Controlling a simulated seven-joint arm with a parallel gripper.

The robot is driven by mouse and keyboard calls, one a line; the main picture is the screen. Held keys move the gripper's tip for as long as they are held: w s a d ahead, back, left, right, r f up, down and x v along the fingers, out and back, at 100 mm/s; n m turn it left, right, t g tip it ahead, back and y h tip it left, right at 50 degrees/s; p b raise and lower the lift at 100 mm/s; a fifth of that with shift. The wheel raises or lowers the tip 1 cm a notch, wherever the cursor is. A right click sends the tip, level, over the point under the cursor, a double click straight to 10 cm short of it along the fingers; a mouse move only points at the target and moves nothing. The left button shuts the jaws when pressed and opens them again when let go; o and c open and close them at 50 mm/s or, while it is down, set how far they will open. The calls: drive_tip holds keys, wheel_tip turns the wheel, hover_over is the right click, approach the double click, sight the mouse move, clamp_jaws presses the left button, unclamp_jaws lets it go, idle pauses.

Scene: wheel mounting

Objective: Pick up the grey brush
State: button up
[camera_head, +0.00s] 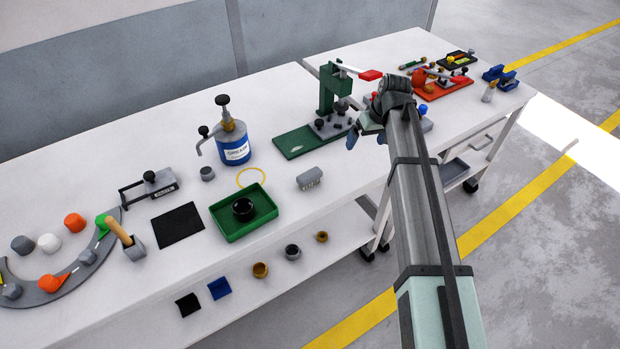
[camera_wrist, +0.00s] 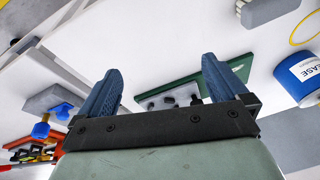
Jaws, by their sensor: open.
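The grey brush (camera_head: 310,179) is a small rounded grey block with a paler lower side. It lies on the white table, right of the green tray, in the head view. In the wrist view the grey brush (camera_wrist: 268,10) shows at the top right, partly cut off by the frame edge. My gripper (camera_head: 364,133) is up and to the right of the brush, near the green press. In the wrist view my gripper (camera_wrist: 160,82) has its two blue fingers wide apart with nothing held between them. It is not touching the brush.
The green press (camera_head: 328,88) stands behind my gripper on its green base (camera_head: 292,143). The green tray (camera_head: 232,229) holds a dark ring (camera_head: 243,209). A blue grease can (camera_head: 235,149) and a yellow ring (camera_head: 251,170) are nearby. Clear tabletop surrounds the brush.

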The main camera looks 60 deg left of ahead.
sight(310, 174)
drive_tip(key=s+a+r+n+h, duration=0.2)
drive_tip(key=s, duration=0.7)
drive_tip(key=s+a+r+n+h, duration=0.1)
drive_tip(key=s+r, duration=0.2)
drive_tip(key=s, duration=0.6)
drive_tip(key=shift+t, duration=0.3)
drive_tip(key=f, duration=1.4)
drive_tip(key=shift+w+a, duration=0.15)
drive_tip(key=shift+w, duration=0.05)
drive_tip(key=shift+c, duration=0.2)
drive_tip(key=c, duration=0.7)
